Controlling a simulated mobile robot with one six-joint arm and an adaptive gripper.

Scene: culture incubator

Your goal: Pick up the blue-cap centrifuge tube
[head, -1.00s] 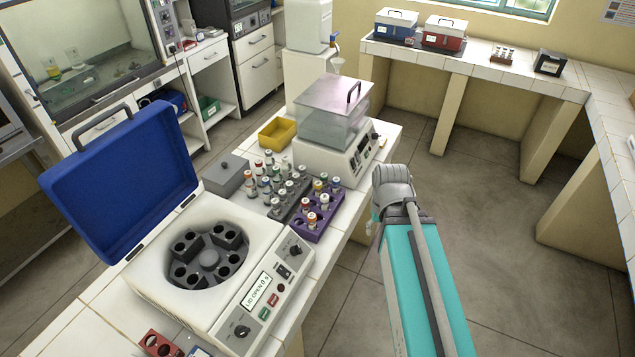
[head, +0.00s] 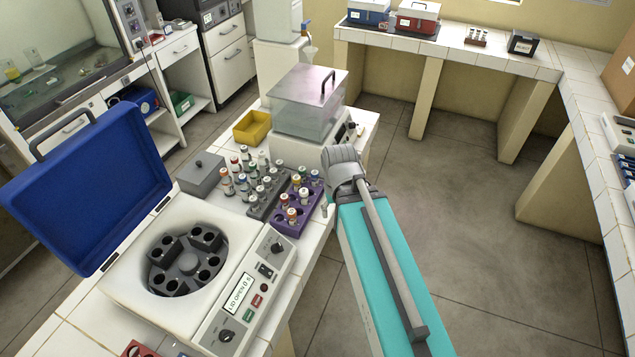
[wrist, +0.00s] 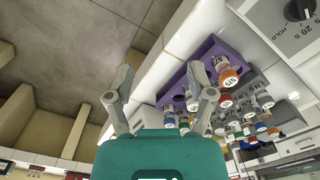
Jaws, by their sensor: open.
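The purple rack (head: 300,222) holds several capped tubes at the right edge of the bench. One tube at its far end seems to have a blue cap (head: 304,170), small in the head view. In the wrist view the purple rack (wrist: 172,88) lies behind and right of the fingers. A blue cap (wrist: 272,131) shows among the farther tubes there; I cannot tell if it is the same tube. My gripper (wrist: 158,72) is open and empty, its right finger overlapping the rack's tubes in view. In the head view my arm's wrist mostly hides it, right of the rack.
A grey rack (head: 262,206) of tubes stands left of the purple one. The open centrifuge (head: 240,318) is in front, its blue lid (head: 88,190) raised. A water bath (head: 308,105) and a yellow bin (head: 252,127) stand behind. Floor is clear to the right.

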